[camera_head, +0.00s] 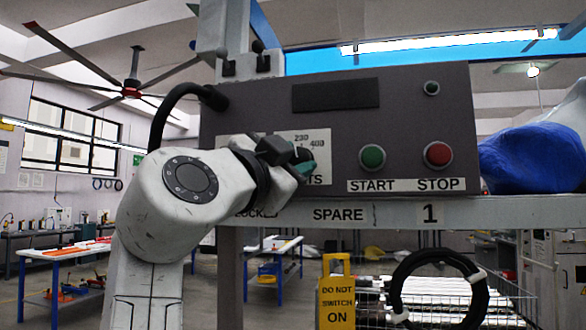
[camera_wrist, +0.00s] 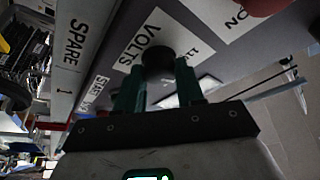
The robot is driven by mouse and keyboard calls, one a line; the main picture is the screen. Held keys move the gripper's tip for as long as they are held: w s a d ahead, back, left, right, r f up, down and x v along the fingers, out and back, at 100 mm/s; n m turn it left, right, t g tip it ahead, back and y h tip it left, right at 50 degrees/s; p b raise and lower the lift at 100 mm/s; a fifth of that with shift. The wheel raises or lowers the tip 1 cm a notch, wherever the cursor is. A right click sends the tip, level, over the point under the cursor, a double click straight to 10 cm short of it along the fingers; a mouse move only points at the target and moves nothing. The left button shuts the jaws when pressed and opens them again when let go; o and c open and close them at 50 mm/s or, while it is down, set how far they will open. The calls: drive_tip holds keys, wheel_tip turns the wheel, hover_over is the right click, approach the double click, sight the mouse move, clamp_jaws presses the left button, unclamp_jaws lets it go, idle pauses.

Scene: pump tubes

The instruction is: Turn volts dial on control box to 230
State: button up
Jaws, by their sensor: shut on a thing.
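The grey control box (camera_head: 400,110) stands on a shelf in the head view. The dark round volts dial (camera_wrist: 158,58) shows in the wrist view beside the word VOLTS. My gripper (camera_wrist: 160,68) has its two green fingers on either side of the dial, shut on it. In the head view my gripper (camera_head: 303,160) covers the dial, so its pointer setting cannot be read.
A green START button (camera_head: 372,157) and a red STOP button (camera_head: 438,154) are right of the dial. A black cable (camera_head: 175,105) enters the box's left side. A blue bundle (camera_head: 530,160) lies right of the box. A coiled black hose (camera_head: 440,290) hangs below the shelf (camera_head: 390,212).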

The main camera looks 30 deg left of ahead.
drive_tip(key=shift+m+g+h+p, duration=0.3)
drive_tip(key=shift+m+g+h, duration=0.15)
drive_tip(key=shift+m, duration=1.15)
drive_tip(key=shift+a+h, duration=0.1)
drive_tip(key=shift+h, duration=0.15)
drive_tip(key=o, duration=1)
drive_tip(key=shift+o, duration=0.2)
drive_tip(key=b+v, duration=0.2)
drive_tip(key=v, duration=0.8)
drive_tip(key=shift+s, duration=0.4)
